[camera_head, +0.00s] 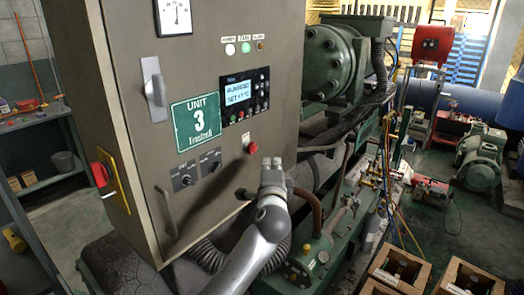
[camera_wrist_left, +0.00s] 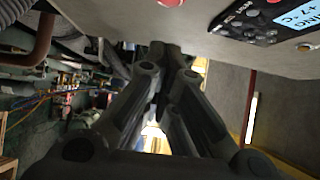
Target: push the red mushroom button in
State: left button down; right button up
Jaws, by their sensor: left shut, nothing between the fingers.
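The red mushroom button (camera_head: 252,147) sits low on the right part of the grey control cabinet's front. A red round part at the top edge of the left wrist view (camera_wrist_left: 170,2) appears to be the same button, mostly cut off. My left gripper (camera_head: 273,164) is just right of and below the button in the head view, apart from it in the picture. Its fingers (camera_wrist_left: 172,50) are shut with nothing between them and extend close to the cabinet face. Whether they touch the panel is hard to tell. My right gripper is not in view.
The cabinet (camera_head: 222,62) carries a display panel (camera_head: 245,97), a green Unit 3 sign (camera_head: 196,122), two dark knobs (camera_head: 210,162) and a handle (camera_head: 167,212). Green machinery with pipes (camera_head: 325,250) stands right of it. Wooden crates (camera_head: 400,268) are at the lower right.

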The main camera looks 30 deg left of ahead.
aim_at(251, 147)
pick_arm(q)
jog(key=w+a+p, duration=0.2)
jog(key=w+a, duration=0.2)
jog(key=a, duration=0.2)
jog(key=shift+p, duration=0.4)
